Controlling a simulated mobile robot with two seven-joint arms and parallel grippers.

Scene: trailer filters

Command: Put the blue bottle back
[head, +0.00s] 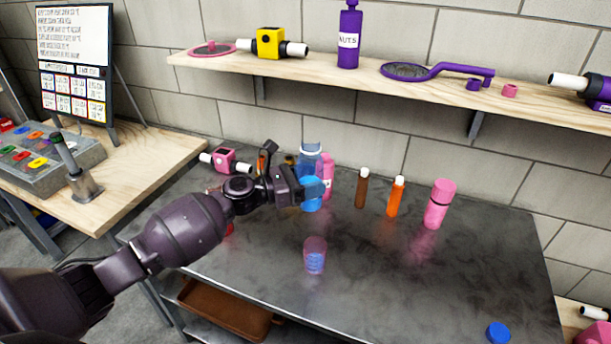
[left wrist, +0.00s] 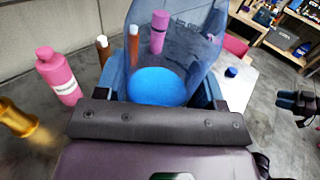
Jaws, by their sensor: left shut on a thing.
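The blue bottle (head: 311,163) is see-through, with bright blue liquid low inside. It stands roughly upright over the back of the dark table (head: 370,270); I cannot tell whether its base touches the top. My left gripper (head: 312,189) is shut on it from the front left and hides part of its lower body. In the left wrist view the bottle (left wrist: 185,42) fills the space between the fingers, with the liquid as a bright blue oval. My right gripper seems to show as a dark shape with bluish fingers (left wrist: 288,98) at that view's right edge; its jaws are unclear.
A pink-tinted cup (head: 315,256) with blue contents stands in front. Brown (head: 362,188), orange (head: 396,196) and pink (head: 438,204) bottles stand to the right. A blue cap (head: 498,332) lies front right. A wooden shelf (head: 420,77) hangs above. The table's front right is mostly clear.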

